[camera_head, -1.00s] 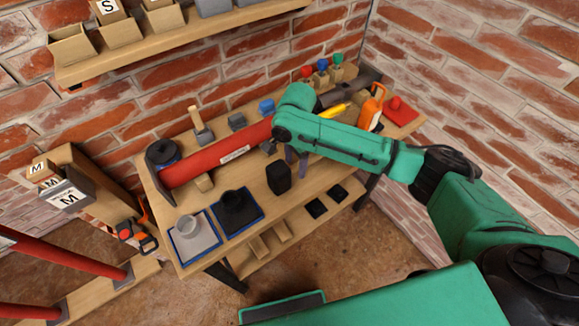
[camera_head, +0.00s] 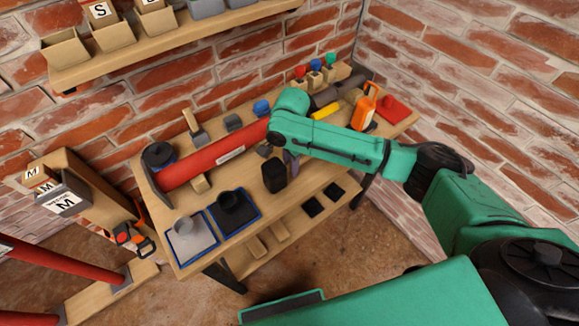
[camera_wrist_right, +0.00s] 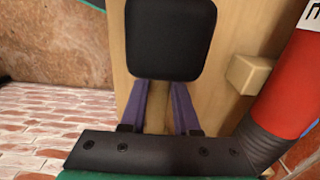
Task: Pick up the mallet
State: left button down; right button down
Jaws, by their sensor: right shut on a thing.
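The mallet has a black, rounded block head (camera_head: 274,175) and a light wooden handle. In the head view the head shows above the front middle of the workbench, just left of my right gripper (camera_head: 290,161). In the right wrist view the black head (camera_wrist_right: 170,40) lies ahead of the purple fingers of my right gripper (camera_wrist_right: 161,92). The fingers are shut on the wooden handle (camera_wrist_right: 157,108), one on each side. I cannot tell whether the mallet is clear of the bench. My green right forearm hides part of the bench behind it. My left gripper is not in view.
A long red tube (camera_head: 215,155) lies along the workbench (camera_head: 245,203), close to the mallet. Blue-edged trays (camera_head: 252,211) are at the front left. Brick walls close in the back.

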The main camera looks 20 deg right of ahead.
notch_tip(320, 180, up, 19)
jog(key=shift+r, duration=0.15)
